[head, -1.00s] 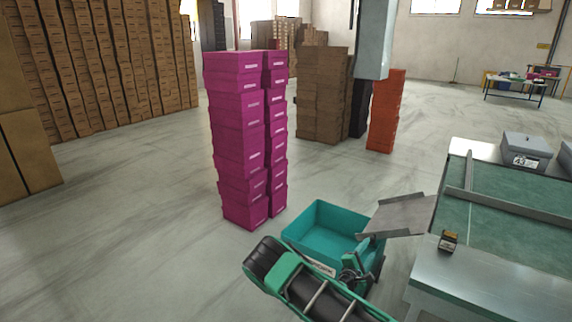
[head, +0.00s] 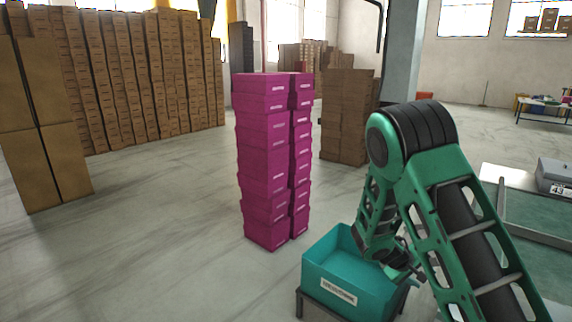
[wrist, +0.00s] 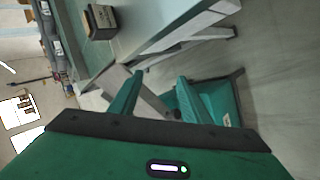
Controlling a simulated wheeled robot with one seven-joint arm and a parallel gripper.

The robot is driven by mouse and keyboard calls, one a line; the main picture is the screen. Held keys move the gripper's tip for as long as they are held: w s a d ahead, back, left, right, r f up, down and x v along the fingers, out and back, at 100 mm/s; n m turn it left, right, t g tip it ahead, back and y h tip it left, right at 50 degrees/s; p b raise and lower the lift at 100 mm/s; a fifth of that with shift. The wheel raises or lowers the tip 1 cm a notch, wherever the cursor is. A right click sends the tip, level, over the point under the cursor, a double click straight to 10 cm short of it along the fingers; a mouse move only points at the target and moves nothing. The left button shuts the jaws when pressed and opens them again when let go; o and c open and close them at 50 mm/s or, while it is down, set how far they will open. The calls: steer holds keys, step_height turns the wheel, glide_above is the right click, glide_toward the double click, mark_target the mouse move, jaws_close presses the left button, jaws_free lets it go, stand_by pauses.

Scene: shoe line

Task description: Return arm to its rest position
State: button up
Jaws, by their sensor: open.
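My green and black arm (head: 440,190) stands raised and bent at the right of the head view, its forearm angling down toward the teal bin. My gripper (wrist: 158,92) shows in the wrist view with its two green fingers spread apart and nothing between them. In the head view the gripper is small and partly hidden by my arm, close to the right side of the teal bin (head: 330,278). The bin also shows in the wrist view (wrist: 222,102), beyond the right finger. I cannot tell the gap between gripper and bin.
Tall magenta box stacks (head: 265,160) stand behind the bin. Brown box stacks (head: 345,115) are farther back. A green-topped table (head: 540,245) with a grey box (head: 556,176) is at right. A small dark box (wrist: 100,22) sits on a surface. Open floor lies left.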

steer(key=s+a+r+m+y, duration=0.1)
steer(key=s+a+r+y, duration=0.2)
steer(key=s+a+r, duration=0.35)
steer(key=s+a+r+m+t+y, duration=0.1)
steer(key=s+a+r+y, duration=0.2)
steer(key=s+r, duration=0.6)
steer(key=s+a+r+m+y, duration=0.1)
steer(key=s+a+r+y, duration=0.25)
steer(key=s+r, duration=0.35)
steer(key=s+d+f+m+g, duration=0.1)
steer(key=s+d+m+g, duration=0.1)
steer(key=s+d, duration=0.3)
steer(key=s+d+f+m+g, duration=0.1)
steer(key=s+d+m, duration=0.3)
steer(key=s, duration=0.8)
steer(key=shift+d+g+h, duration=0.35)
steer(key=shift+d+g, duration=0.45)
steer(key=shift+d, duration=0.1)
steer(key=shift+w+f, duration=0.1)
steer(key=shift+w, duration=0.05)
steer(key=shift+w+f, duration=0.2)
steer(key=shift+w, duration=0.3)
